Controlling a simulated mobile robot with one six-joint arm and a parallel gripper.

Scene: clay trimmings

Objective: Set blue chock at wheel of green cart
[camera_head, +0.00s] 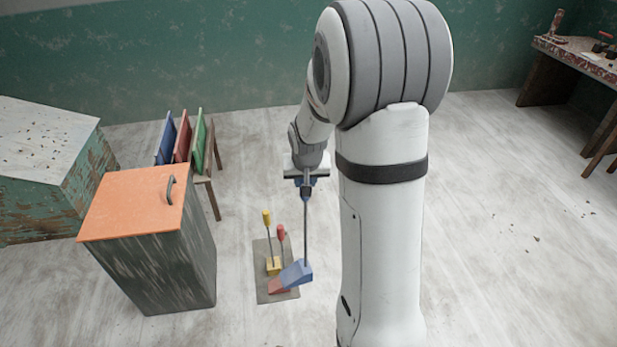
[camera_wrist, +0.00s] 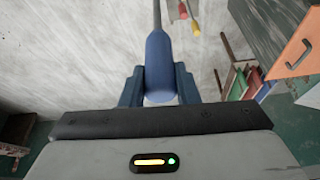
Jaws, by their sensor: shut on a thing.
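The blue chock (camera_head: 296,274) is a wedge on a long thin upright rod with a blue handle. My gripper (camera_head: 307,186) is shut on that handle, and the chock hangs below it, over the right side of a grey mat (camera_head: 262,257). I cannot tell whether the chock touches the mat or the red chock there. In the wrist view the blue handle (camera_wrist: 159,62) stands between my two fingers (camera_wrist: 159,88); the wedge itself is out of that view. No green cart or wheel can be made out in either view.
A yellow chock (camera_head: 273,266) and a red chock (camera_head: 279,286) with upright handles are on the mat. An orange-topped cabinet (camera_head: 135,203) stands left of it. Behind are blue, red and green panels (camera_head: 181,138) on a wooden stand. A workbench (camera_head: 584,58) is far right; open floor lies before it.

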